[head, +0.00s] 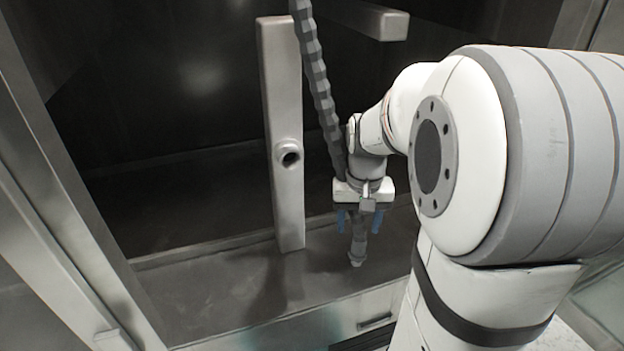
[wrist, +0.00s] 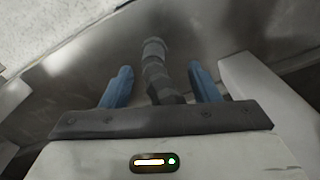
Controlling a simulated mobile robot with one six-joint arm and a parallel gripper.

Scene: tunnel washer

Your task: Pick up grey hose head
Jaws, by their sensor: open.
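The grey hose head (head: 358,243) hangs at the lower end of a ribbed grey hose (head: 322,90) that comes down from the top of the head view. In the wrist view the hose head (wrist: 154,50) points away from my gripper. My gripper (head: 361,222) has two blue fingers and is open. In the wrist view the fingers (wrist: 162,82) stand on either side of the hose, with a visible gap on each side. The hose passes behind my wrist in the head view, so part of it is hidden.
A pale upright post (head: 284,130) with a round socket (head: 289,154) stands left of the hose. A grey bar (head: 375,20) juts out above. A metal ledge (head: 215,290) lies below, and a metal frame (head: 60,170) edges the opening at left. The dark interior behind looks empty.

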